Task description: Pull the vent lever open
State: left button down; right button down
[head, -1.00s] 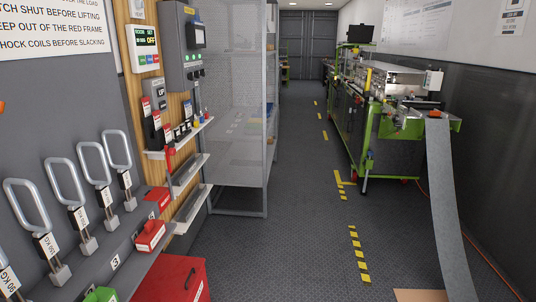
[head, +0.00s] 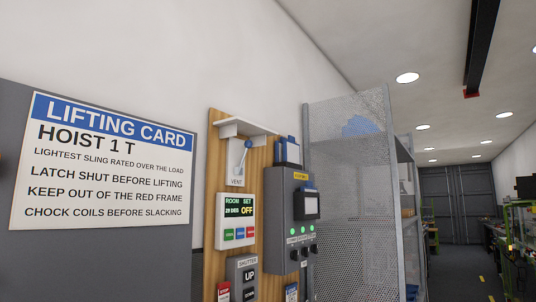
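The vent lever (head: 244,158) is on a small white plate marked VENT (head: 236,182), high on a wooden board (head: 216,160) on the left wall. It is a thin light stem with a blue knob at its top, leaning slightly to the right. A white ledge (head: 243,127) juts out just above it. Neither of my grippers is in the head view, so I cannot see how far they are from the lever.
Below the lever is a room thermostat panel (head: 238,221) reading OFF, then a shutter switch box (head: 242,274). A grey control box (head: 291,230) stands out close on the right. A mesh cage (head: 345,200) is beyond it. The lifting card (head: 105,160) hangs left.

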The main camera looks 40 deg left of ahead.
aim_at(249, 143)
jog(key=i+l+u, duration=0.15)
jog(key=i+u, duration=0.35)
jog(key=i+l+u, duration=0.6)
jog(key=u, duration=0.2)
jog(key=i+l+u, duration=0.15)
jog(key=u, duration=0.2)
jog(key=i+l+u, duration=0.1)
jog(key=u, duration=0.25)
jog(key=i+l+u, duration=0.15)
jog(key=l+u, duration=0.25)
jog(key=i+l+u, duration=0.1)
jog(key=l+u, duration=0.6)
jog(key=l, duration=0.35)
jog(key=i, duration=0.05)
